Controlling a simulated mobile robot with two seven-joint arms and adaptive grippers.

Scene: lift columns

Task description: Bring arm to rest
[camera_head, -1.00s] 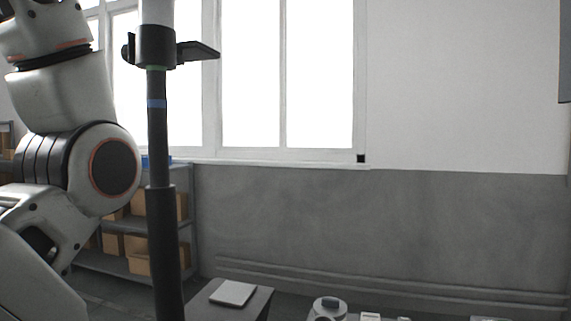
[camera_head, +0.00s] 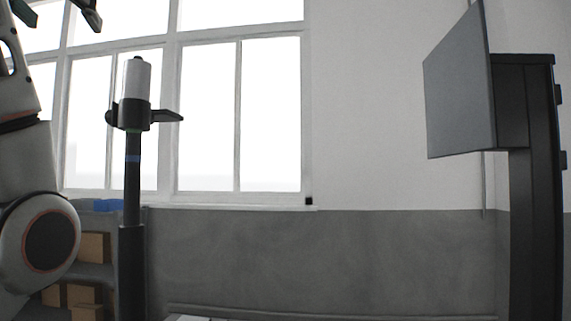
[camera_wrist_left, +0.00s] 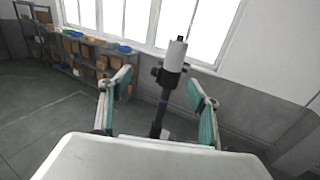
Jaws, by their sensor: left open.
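My left arm comes in at the left edge of the head view, bent upward. My left gripper (camera_head: 82,8) shows only in part at the top left, cut off by the frame's edge. In the left wrist view the two fingers of the left gripper (camera_wrist_left: 157,105) stand wide apart with nothing between them. A black lift column with a white cylinder (camera_head: 137,82) on top stands upright beyond the gripper, and the cylinder also shows in the left wrist view (camera_wrist_left: 176,54). My right gripper is not seen.
A dark column with a flat grey panel (camera_head: 458,90) stands at the right. Shelves with boxes (camera_head: 92,248) stand at the lower left, below the windows. A grey wall (camera_head: 330,262) fills the back. Bare floor (camera_wrist_left: 40,130) lies at the left in the wrist view.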

